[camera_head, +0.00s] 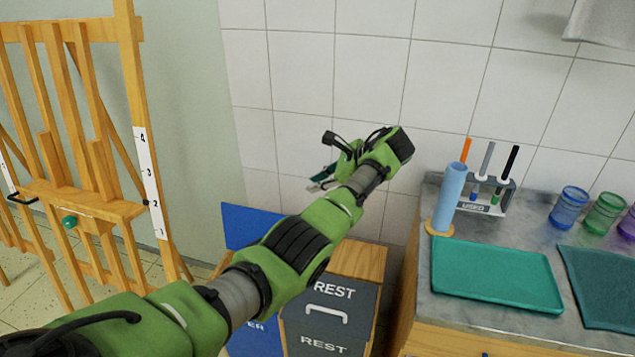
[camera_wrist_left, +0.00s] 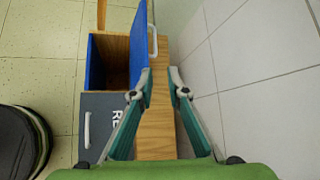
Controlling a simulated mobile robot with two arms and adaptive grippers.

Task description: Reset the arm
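My left arm reaches across the head view from the lower left. Its gripper (camera_head: 322,181) is above the waste cabinet, in front of the tiled wall. In the left wrist view its two teal fingers (camera_wrist_left: 160,75) point down with a gap between the tips and nothing held; the gripper is open. Below them is the wooden cabinet (camera_wrist_left: 156,135), with a blue lid (camera_wrist_left: 140,48) standing open beside an empty-looking compartment. My right gripper is not in view.
The cabinet's grey REST lid (camera_head: 331,305) is shut. To the right, a counter holds a teal tray (camera_head: 497,275), a blue cylinder (camera_head: 449,198), a marker rack (camera_head: 490,198) and coloured jars (camera_head: 568,207). A wooden easel (camera_head: 130,90) stands at the left.

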